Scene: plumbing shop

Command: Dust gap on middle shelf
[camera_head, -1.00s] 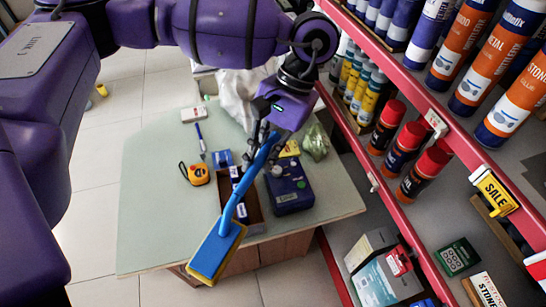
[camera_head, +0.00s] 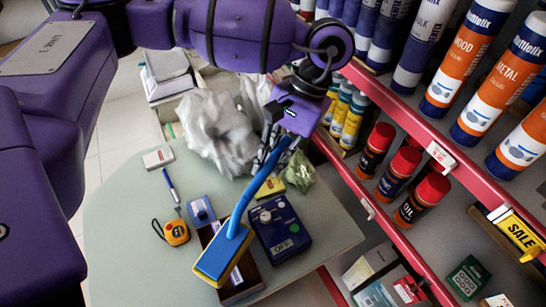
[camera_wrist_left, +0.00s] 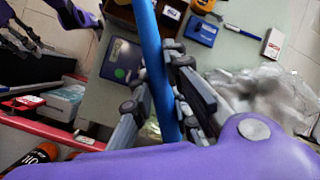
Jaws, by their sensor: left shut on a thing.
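My left gripper (camera_head: 277,142) is shut on the blue handle (camera_head: 246,197) of a cleaning tool. The tool's flat blue-and-yellow head (camera_head: 224,255) hangs above the work table, in front of an open box. In the left wrist view the handle (camera_wrist_left: 153,50) runs between the fingers (camera_wrist_left: 160,95). The middle shelf (camera_head: 400,232) is on the right, with a red front edge. Red-capped cans (camera_head: 422,200) stand on it, with a bare stretch (camera_head: 452,220) right of the "OIL" can. The tool is apart from the shelf.
The table (camera_head: 120,215) holds a tape measure (camera_head: 172,232), a dark blue case (camera_head: 280,228), a pen and small boxes. A crumpled grey-white bag (camera_head: 215,130) lies behind. Large tubes (camera_head: 462,55) fill the upper shelf. A SALE sign (camera_head: 520,235) stands at the right.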

